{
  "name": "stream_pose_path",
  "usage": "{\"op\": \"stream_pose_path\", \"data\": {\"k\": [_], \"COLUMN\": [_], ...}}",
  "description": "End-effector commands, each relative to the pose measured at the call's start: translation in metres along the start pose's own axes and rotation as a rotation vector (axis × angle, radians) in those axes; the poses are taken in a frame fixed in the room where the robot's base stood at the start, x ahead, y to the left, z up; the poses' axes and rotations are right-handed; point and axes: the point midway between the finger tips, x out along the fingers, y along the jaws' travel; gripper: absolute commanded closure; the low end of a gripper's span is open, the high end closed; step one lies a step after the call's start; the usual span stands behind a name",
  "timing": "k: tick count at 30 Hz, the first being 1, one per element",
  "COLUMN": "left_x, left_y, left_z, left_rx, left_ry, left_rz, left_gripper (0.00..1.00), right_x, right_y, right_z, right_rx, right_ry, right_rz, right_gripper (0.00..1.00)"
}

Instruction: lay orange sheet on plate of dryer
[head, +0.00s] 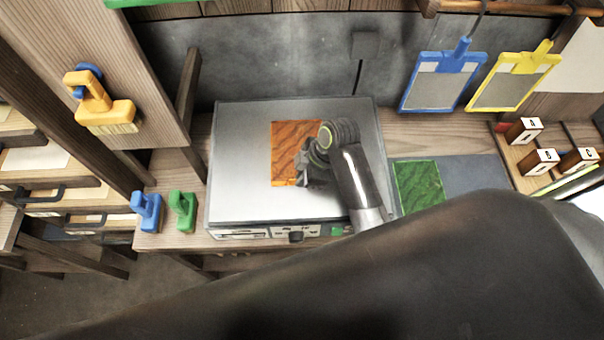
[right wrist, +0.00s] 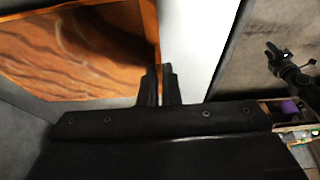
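The orange sheet (head: 290,140), with dark wavy streaks, is over the pale plate (head: 240,170) of the dryer (head: 265,233), near its middle. Whether all of it touches the plate cannot be told. My right gripper (head: 302,178) is at the sheet's near edge. In the right wrist view the sheet (right wrist: 80,50) fills the upper left, and its edge runs between the close-set fingers (right wrist: 160,88), which look shut on it. A small dark claw-like shape (right wrist: 275,57) at the right of that view looks like my left gripper; its opening is unclear.
A green sheet (head: 420,185) lies on a grey mat right of the dryer. Blue (head: 146,208) and green (head: 183,210) handled tools stand at its left. Blue (head: 440,80) and yellow (head: 514,80) framed screens hang behind. Lettered blocks (head: 540,161) sit at the right.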

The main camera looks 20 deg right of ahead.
Motion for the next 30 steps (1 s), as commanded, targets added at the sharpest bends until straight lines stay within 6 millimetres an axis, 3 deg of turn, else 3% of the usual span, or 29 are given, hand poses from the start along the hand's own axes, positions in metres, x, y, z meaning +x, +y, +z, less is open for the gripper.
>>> {"op": "stream_pose_path", "data": {"k": [15, 21, 30], "left_x": [0.0024, 0.0018, 0.0016], "left_y": [0.0033, 0.0041, 0.0039], "left_z": [-0.0020, -0.0022, -0.0025], "left_rx": [-0.001, -0.002, -0.002], "left_ry": [0.003, 0.004, 0.004], "left_rz": [0.004, 0.005, 0.005], "left_gripper": [0.64, 0.64, 0.64], "right_x": [0.0046, 0.0037, 0.0024], "right_y": [-0.0002, -0.0001, 0.0011], "right_z": [0.0021, 0.0017, 0.0005], "right_rx": [0.000, 0.000, 0.000], "right_ry": [0.000, 0.000, 0.000], "right_rz": [-0.001, -0.001, 0.000], "right_gripper": [1.00, 0.71, 0.71]}}
